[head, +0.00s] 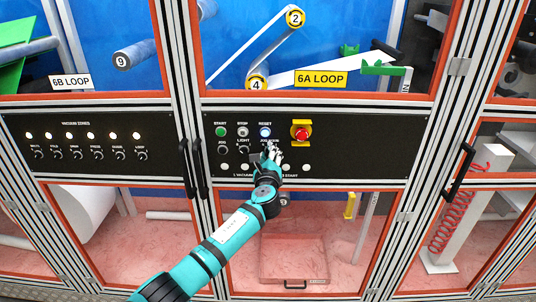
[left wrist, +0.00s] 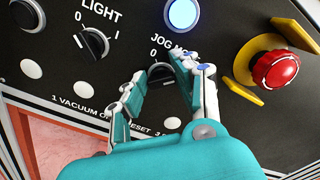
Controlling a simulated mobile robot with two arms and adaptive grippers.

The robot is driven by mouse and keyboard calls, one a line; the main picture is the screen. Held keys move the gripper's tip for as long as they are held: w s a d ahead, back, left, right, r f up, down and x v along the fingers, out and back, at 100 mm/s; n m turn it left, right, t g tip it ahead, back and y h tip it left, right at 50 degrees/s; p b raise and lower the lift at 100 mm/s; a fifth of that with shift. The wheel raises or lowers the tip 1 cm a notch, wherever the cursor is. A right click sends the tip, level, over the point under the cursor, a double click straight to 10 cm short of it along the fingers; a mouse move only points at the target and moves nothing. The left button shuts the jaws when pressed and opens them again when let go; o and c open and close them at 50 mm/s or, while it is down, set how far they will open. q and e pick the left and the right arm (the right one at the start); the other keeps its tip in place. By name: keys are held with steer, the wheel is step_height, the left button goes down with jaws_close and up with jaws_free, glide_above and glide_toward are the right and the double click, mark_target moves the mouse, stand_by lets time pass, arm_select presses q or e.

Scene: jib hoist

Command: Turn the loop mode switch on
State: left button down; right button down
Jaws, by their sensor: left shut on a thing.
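A black rotary switch (left wrist: 162,72) sits under a partly covered label starting "JOG M" in the left wrist view, with a 0 at its upper left. It is on the black control panel (head: 350,150) below the "6A LOOP" sign (head: 320,79). My left gripper (head: 271,154) is at this switch. In the left wrist view its fingers (left wrist: 165,80) stand on both sides of the knob, shut on it. The fingers cover part of the knob and label, so its exact setting is unclear. In the head view the gripper hides the switch. My right gripper is not in view.
A red emergency button (head: 302,133) on a yellow base is right of the gripper. A lit reset button (head: 265,131) is just above. A light switch (left wrist: 95,43) is to the left. White buttons (head: 288,168) run below. Black door handles (head: 196,167) stick out left of the panel.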

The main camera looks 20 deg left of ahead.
arm_select(q)
steer(key=shift+f, duration=0.1)
steer(key=c, duration=1)
jaws_free()
steer(key=v, duration=1.2)
